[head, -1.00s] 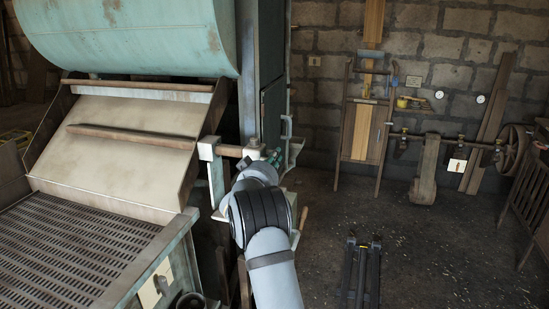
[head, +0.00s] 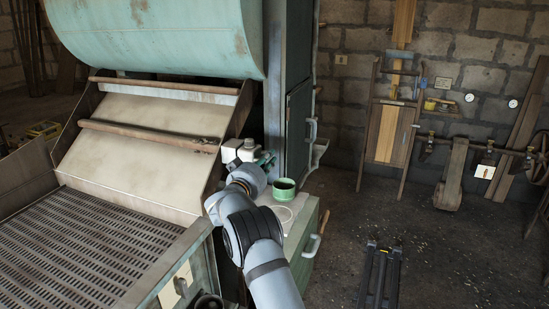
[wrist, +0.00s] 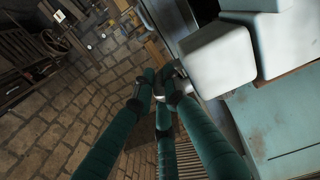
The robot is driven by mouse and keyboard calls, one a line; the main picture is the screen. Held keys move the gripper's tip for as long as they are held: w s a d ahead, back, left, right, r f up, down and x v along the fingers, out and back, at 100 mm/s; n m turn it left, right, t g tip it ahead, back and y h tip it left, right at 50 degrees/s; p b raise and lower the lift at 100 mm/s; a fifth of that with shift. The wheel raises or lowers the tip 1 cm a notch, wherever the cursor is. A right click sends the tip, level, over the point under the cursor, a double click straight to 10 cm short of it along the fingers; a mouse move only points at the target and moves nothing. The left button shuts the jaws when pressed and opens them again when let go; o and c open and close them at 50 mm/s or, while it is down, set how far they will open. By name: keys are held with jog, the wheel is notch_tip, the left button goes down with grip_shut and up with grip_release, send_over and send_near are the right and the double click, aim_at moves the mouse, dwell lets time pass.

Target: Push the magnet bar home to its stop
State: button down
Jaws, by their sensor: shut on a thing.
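The magnet bar is mostly hidden; its pale end block (head: 249,150) shows at the right side of the chute, close against a fixed white block (head: 231,150). In the wrist view the end block (wrist: 216,60) is large, with the fixed block (wrist: 285,45) right beside it; only a narrow dark line shows between them, and I cannot tell if they touch. No brown shaft shows between them. My gripper (head: 266,160) is at the outer end of the bar. In the wrist view its teal fingers (wrist: 158,90) close together on a small metal grip beside the end block.
A brown bar (head: 148,135) lies across the pale chute (head: 120,165), above a slotted grate (head: 90,240). A green cup (head: 284,191) stands on the green cabinet (head: 306,245) below my arm. A door with a handle (head: 311,131) is close behind.

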jog(key=c, duration=2)
grip_release()
jog(key=shift+a+r, duration=0.25)
jog(key=shift+a, duration=0.05)
jog(key=shift+c, duration=0.2)
jog(key=shift+s+a+f, duration=0.1)
jog(key=shift+s+a, duration=0.15)
jog(key=shift+s, duration=0.05)
jog(key=v, duration=1.1)
jog(key=shift+d, duration=0.25)
jog(key=shift+s, duration=0.1)
